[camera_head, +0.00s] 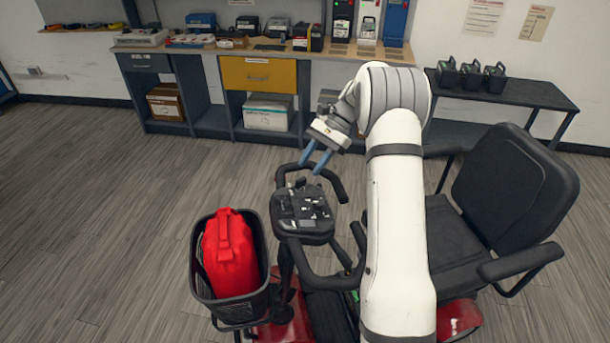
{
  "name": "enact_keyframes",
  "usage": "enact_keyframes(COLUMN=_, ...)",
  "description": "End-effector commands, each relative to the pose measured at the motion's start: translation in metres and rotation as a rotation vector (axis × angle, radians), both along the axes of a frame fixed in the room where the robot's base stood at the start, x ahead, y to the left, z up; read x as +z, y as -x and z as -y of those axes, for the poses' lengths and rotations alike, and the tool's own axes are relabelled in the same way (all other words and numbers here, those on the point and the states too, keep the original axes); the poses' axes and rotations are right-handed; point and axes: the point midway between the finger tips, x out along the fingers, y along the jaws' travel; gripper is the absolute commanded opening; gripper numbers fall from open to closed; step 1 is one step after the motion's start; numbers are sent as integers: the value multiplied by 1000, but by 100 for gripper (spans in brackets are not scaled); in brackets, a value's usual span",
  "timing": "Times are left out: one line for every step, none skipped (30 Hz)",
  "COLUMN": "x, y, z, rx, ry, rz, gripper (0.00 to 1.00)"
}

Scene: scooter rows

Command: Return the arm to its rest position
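My white arm reaches up through the middle right of the head view and bends over at its top. My gripper (315,158) points down and left from the bend, with two blue fingers. The fingers stand apart with a gap between them, and nothing shows in the gap. In the picture the fingertips are just above the scooter's control panel (302,208) and beside its handlebar (335,184). I cannot tell the height between them. My arm hides part of the scooter's middle and part of the seat's left side.
A red scooter (284,333) with a black seat (511,180) stands below my arm. Its front basket (238,311) holds a red bag (230,257). A workbench (185,47) with tools and a side table (520,93) with several black packs line the wall. The floor at left is clear.

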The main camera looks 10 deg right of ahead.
Motion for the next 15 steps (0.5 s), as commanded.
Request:
enact_keyframes(x=3, y=-2, z=4, rx=-1, ry=0, rz=1, gripper=36)
enact_keyframes(x=5, y=-2, z=5, rx=0, ry=0, rz=0, gripper=36)
enact_keyframes(x=7, y=-3, z=7, rx=0, ry=0, rz=0, gripper=36)
enact_keyframes(x=8, y=-3, z=8, rx=0, ry=0, rz=0, gripper=36)
enact_keyframes(x=8, y=-4, z=8, rx=0, ry=0, rz=0, gripper=36)
enact_keyframes(x=9, y=-4, z=9, rx=-1, ry=0, rz=-1, gripper=36)
enact_keyframes(x=9, y=-4, z=9, rx=-1, ry=0, rz=-1, gripper=36)
enact_keyframes(x=9, y=-4, z=10, rx=-1, ry=0, rz=-1, gripper=36)
enact_keyframes(x=9, y=-4, z=9, rx=-1, ry=0, rz=-1, gripper=36)
enact_keyframes(x=9, y=-4, z=9, rx=-1, ry=-1, rz=-1, gripper=36)
enact_keyframes(x=9, y=-4, z=9, rx=-1, ry=-1, rz=-1, gripper=36)
enact_keyframes(x=9, y=-4, z=9, rx=-1, ry=0, rz=-1, gripper=36)
enact_keyframes(x=9, y=-4, z=9, rx=-1, ry=0, rz=-1, gripper=36)
enact_keyframes(x=9, y=-4, z=9, rx=-1, ry=0, rz=-1, gripper=36)
enact_keyframes(x=9, y=-4, z=9, rx=-1, ry=0, rz=-1, gripper=36)
